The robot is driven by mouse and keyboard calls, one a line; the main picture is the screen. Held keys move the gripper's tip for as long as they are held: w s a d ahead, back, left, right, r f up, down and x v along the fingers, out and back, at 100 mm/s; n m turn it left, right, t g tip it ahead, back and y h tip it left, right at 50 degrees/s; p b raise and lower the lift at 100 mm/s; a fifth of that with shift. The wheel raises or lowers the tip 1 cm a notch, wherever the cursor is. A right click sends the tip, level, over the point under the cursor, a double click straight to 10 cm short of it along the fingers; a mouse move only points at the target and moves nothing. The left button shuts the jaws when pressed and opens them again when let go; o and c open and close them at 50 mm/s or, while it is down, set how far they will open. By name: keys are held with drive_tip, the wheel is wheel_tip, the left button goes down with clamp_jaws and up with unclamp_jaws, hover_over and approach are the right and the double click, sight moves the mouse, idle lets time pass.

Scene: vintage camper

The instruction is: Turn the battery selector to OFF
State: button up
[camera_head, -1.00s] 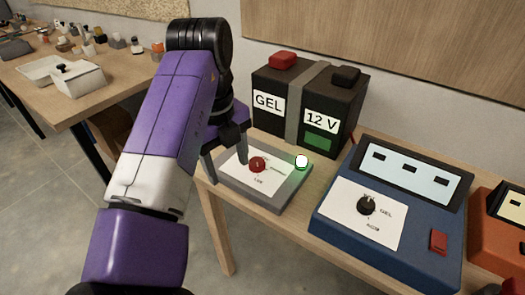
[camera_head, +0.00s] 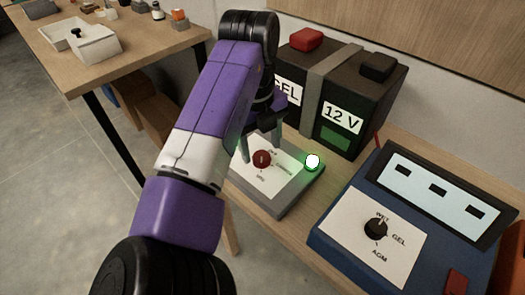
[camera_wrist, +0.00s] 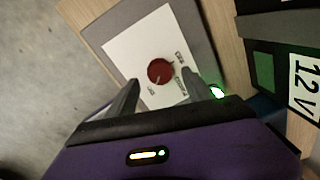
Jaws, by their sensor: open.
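The battery selector is a round red knob (camera_head: 262,158) on a white label plate (camera_head: 268,181) set on a grey box (camera_head: 284,203). A green lamp (camera_head: 312,162) glows at the box's right corner. In the wrist view the red knob (camera_wrist: 160,71) lies ahead of my fingers, with printed words around it too small to read surely. My gripper (camera_wrist: 160,90) is open, its fingers on either side of the knob's line and apart from it. In the head view my gripper (camera_head: 262,150) hangs over the box's back left, partly hidden by my arm.
A black battery (camera_head: 340,95) marked GEL and 12 V stands behind the box. A blue charger (camera_head: 400,225) with a black knob (camera_head: 376,229) stands to the right. Another table (camera_head: 130,60) with small items is at the back left. Grey floor is open at left.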

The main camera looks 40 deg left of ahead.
sight(262, 159)
drive_tip(key=shift+f, duration=1.4)
clamp_jaws()
drive_tip(key=shift+r, duration=0.1)
